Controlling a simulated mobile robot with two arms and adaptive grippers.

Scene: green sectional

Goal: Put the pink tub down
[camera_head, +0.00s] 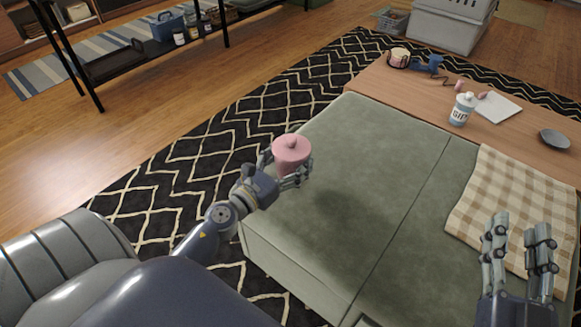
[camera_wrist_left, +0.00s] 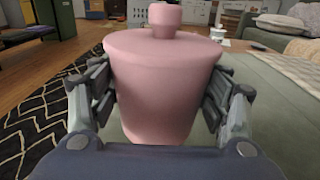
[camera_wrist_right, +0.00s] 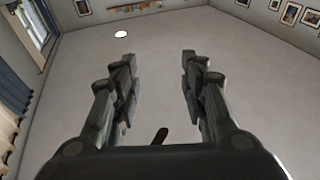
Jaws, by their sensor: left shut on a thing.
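The pink tub (camera_head: 291,152) has a lid with a round knob and is upright. My left gripper (camera_head: 288,174) is shut on it, with a finger on each side. The left wrist view shows the tub (camera_wrist_left: 163,85) filling the middle, between the fingers. The tub is at the left edge of the green sectional seat (camera_head: 350,180), and a dark shadow lies on the seat to its lower right. I cannot tell how far its bottom is from the cushion. My right gripper (camera_head: 519,245) is open and empty over the right side of the seat, pointing upward.
A checked blanket (camera_head: 490,200) covers the seat's right part. A patterned rug (camera_head: 220,140) lies at left. The middle of the seat is clear.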

